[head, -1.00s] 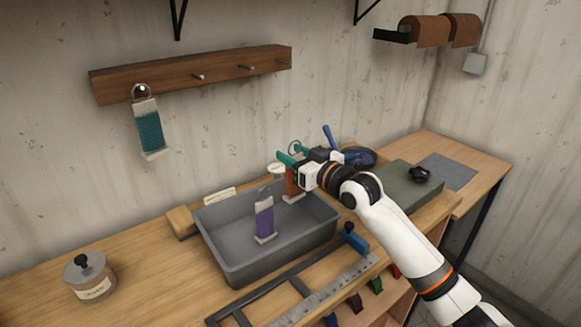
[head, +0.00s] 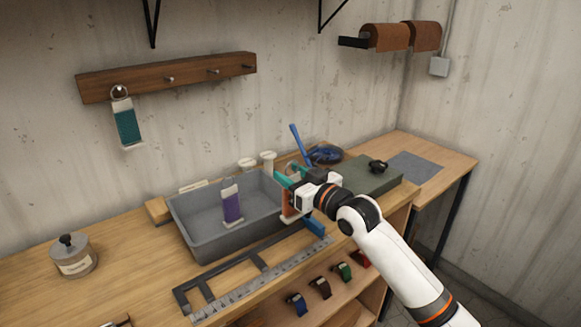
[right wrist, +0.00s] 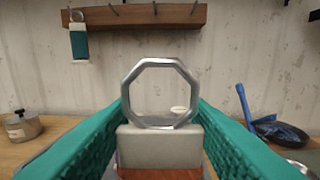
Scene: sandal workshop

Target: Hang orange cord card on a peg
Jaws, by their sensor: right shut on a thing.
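My right gripper (head: 284,180) is shut on the orange cord card (head: 290,203) at the right end of the grey tray. In the right wrist view the card's metal ring (right wrist: 158,92) stands up between the teal fingers, above its pale top and orange-brown cord (right wrist: 160,172). The wooden peg rail (head: 190,72) is on the wall, up and left of the gripper. A teal cord card (head: 127,124) hangs by its ring on the left peg. Bare pegs (head: 169,78) show to its right. My left gripper is not in view.
The grey tray (head: 195,240) holds a purple cord card (head: 231,205). A lidded pot (head: 73,256) stands at the left, and a metal ruler frame (head: 250,283) lies in front of the tray. A green mat (head: 370,175) and blue-handled pan (head: 325,154) lie at right.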

